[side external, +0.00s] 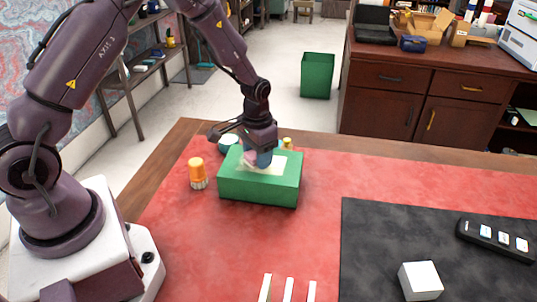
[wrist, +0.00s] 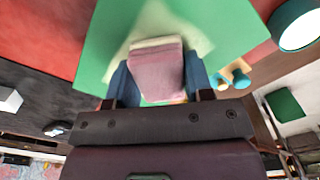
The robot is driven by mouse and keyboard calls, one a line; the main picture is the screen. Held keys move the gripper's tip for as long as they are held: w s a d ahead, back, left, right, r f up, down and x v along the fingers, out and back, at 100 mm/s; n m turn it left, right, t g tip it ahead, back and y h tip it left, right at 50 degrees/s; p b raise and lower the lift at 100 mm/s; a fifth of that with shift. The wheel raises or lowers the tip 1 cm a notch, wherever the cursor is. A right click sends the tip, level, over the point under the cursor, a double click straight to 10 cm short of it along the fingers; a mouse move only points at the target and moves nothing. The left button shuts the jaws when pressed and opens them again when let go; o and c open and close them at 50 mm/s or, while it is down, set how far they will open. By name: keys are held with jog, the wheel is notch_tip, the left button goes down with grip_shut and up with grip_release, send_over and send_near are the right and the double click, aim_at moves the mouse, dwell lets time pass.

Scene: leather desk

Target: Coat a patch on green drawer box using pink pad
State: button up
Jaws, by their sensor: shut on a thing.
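The green drawer box (side external: 258,188) sits on the red leather desk with a pale, cream patch (side external: 276,163) on its top face. The box also fills the upper middle of the wrist view (wrist: 105,35). My gripper (side external: 259,158) is over the top of the box, with its blue fingers shut on the pink pad (wrist: 160,72). The pad also shows as a small pink edge in the side view (side external: 249,157). It is at the patch, but its underside is hidden, so contact is hard to tell. The pale patch spreads around the pad in the wrist view.
A black mat (side external: 380,235) with a white cube (side external: 420,281) and a remote (side external: 497,240) lies right. White strips (side external: 288,289) lie in front.

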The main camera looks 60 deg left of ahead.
aim_at(285, 168)
jog(key=shift+s+a, duration=1.65)
jog(key=shift+s, duration=0.05)
jog(key=shift+w+d, duration=4.05)
jog(key=shift+w, duration=0.05)
jog(key=shift+s+d, duration=0.25)
jog(key=shift+s+a, duration=3.95)
jog(key=shift+s, duration=0.05)
jog(key=shift+w+d, duration=3.9)
jog(key=shift+w+d+r, duration=0.1)
notch_tip(285, 168, up, 8)
